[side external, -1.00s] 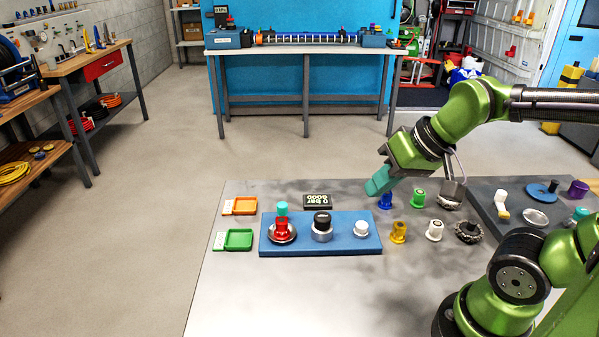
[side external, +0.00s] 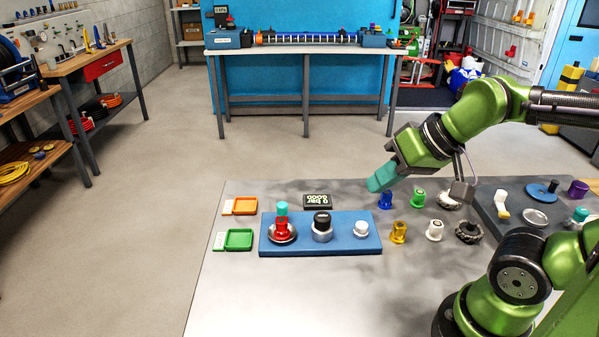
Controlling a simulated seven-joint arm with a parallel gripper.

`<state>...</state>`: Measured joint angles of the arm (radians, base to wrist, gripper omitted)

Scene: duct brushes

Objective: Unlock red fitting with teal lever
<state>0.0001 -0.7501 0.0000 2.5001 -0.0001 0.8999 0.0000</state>
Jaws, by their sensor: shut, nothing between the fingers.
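The red fitting (side external: 282,229) stands upright in a round metal seat at the left end of the blue block (side external: 345,245). The teal lever (side external: 282,208) shows as a small teal piece just behind and above the red fitting. My gripper (side external: 373,184), with teal fingers, is shut and empty. It hangs in the air above the table, up and to the right of the red fitting and well apart from it. Its fingers point down and to the left.
A black knob (side external: 322,220) and a white cap (side external: 361,228) share the block. Blue (side external: 386,199), green (side external: 418,198), yellow (side external: 399,232) and white (side external: 434,230) fittings stand to the right. Orange (side external: 244,206) and green (side external: 239,239) trays lie left. The front table is clear.

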